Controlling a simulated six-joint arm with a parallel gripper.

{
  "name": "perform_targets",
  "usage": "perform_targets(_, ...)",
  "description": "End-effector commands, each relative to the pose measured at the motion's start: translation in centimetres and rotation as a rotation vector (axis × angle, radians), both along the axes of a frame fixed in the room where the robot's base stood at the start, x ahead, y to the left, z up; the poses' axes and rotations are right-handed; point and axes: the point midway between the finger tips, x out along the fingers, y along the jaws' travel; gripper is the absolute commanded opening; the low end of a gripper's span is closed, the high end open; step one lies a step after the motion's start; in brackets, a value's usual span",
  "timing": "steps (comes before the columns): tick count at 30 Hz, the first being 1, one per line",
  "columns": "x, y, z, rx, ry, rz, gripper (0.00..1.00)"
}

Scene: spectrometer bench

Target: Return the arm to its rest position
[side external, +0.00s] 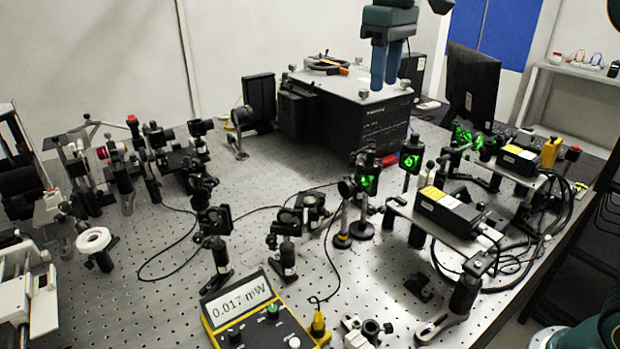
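My gripper (386,66) is at the top centre of the side external view, with its two blue fingers pointing down. The fingers appear close side by side, and from this angle I cannot tell whether they are open or shut. No held object shows between them. They overlap the right part of the large dark spectrometer box (345,122) in the picture; the height above it is unclear. The rest of the arm above the wrist is cut off by the frame's top edge.
The perforated bench (255,185) carries several optic mounts at the left and centre. A power meter (250,315) reading 0.017 mW stands at the front. Black laser boxes (449,210) with green-lit optics stand right. A monitor (470,82) is behind. Loose cables cross the bench.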

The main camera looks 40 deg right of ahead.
Motion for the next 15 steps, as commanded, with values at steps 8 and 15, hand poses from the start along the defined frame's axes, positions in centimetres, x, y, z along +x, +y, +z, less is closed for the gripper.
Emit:
perform_targets(8, -4.7, -0.8, 0.7, 0.007, -0.08, -0.046, 0.39)
perform_targets(15, -9.6, -1.4, 0.1, 0.017, -0.161, -0.092, 0.39)
